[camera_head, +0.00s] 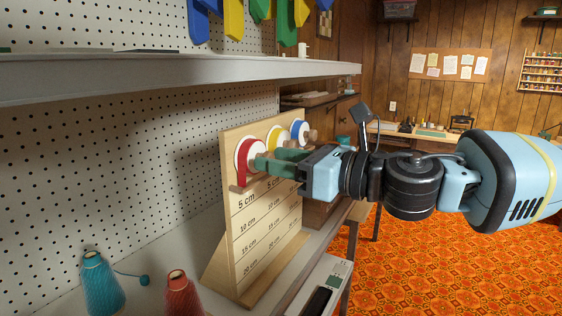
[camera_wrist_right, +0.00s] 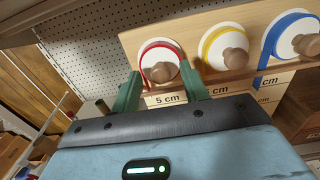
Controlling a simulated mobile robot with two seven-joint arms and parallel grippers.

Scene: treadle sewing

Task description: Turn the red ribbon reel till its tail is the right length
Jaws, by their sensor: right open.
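The red ribbon reel (camera_head: 250,154) is a white disc at the left end of an upright wooden board (camera_head: 238,240). Its short red tail (camera_head: 241,177) hangs down and ends above the 5 cm line. My right gripper (camera_head: 268,164) is at the red reel with its green fingers apart. In the right wrist view the red reel (camera_wrist_right: 167,50) and its wooden knob (camera_wrist_right: 161,72) show between the open fingers (camera_wrist_right: 161,88). I cannot tell whether the fingers touch the knob. My left gripper is not in view.
A yellow reel (camera_head: 275,138) and a blue reel (camera_head: 299,132) sit to the right on the same board. A teal thread cone (camera_head: 99,282) and a red thread cone (camera_head: 181,294) stand in front. A grey shelf (camera_head: 180,72) runs above.

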